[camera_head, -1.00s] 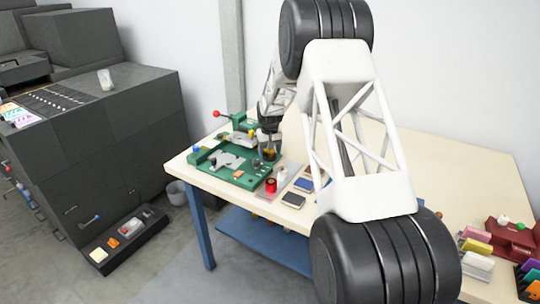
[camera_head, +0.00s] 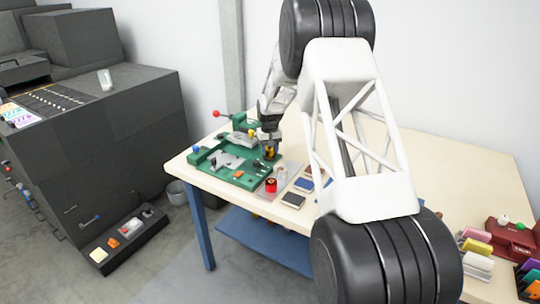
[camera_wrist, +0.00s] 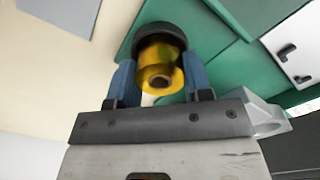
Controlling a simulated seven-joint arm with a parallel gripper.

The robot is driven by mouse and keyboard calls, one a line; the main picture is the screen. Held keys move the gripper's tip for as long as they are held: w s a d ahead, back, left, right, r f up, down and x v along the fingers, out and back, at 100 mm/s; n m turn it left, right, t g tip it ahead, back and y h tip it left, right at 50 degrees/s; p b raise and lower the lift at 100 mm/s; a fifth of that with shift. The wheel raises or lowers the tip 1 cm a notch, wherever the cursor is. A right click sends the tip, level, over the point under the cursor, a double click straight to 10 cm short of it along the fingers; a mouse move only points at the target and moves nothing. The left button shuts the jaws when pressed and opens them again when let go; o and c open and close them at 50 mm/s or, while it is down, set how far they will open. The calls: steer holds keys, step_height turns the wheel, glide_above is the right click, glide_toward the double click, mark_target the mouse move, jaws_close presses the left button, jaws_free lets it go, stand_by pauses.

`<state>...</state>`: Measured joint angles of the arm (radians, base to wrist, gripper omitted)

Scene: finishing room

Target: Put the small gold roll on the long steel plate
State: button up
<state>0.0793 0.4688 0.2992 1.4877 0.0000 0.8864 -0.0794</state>
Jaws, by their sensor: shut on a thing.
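The small gold roll (camera_head: 270,153) is between the fingers of my gripper (camera_head: 269,150), over the right part of the green press bed. In the wrist view the gold roll (camera_wrist: 160,70) shows its round end with a dark centre, held between the blue finger pads of my gripper (camera_wrist: 158,82). A black round part lies behind the roll; I cannot tell whether they touch. The long steel plate (camera_head: 284,186) is a grey strip on the table, just right of the green bed and in front of my gripper. A red roll (camera_head: 270,185) and a whitish roll (camera_head: 281,172) stand on it.
The green bed (camera_head: 245,180) carries metal parts and a red-knobbed lever (camera_head: 216,113). Dark and blue pads (camera_head: 293,200) lie right of the plate. A red holder (camera_head: 512,238) and coloured blocks stand at the far right.

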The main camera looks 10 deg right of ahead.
steer(key=shift+r, duration=3.35)
steer(key=s+d+f, duration=0.1)
steer(key=s, duration=0.6)
steer(key=s+d+f, duration=0.1)
steer(key=s+d, duration=0.1)
steer(key=s, duration=0.6)
steer(key=s+d+f, duration=0.1)
steer(key=s+d, duration=0.1)
steer(key=s, duration=0.6)
steer(key=shift+s, duration=0.1)
steer(key=w+d, duration=0.1)
steer(key=w, duration=0.4)
steer(key=w+d+f, duration=0.1)
steer(key=w, duration=1)
steer(key=shift+d+f, duration=0.3)
steer(key=shift+d, duration=0.1)
steer(key=shift+f, duration=1.75)
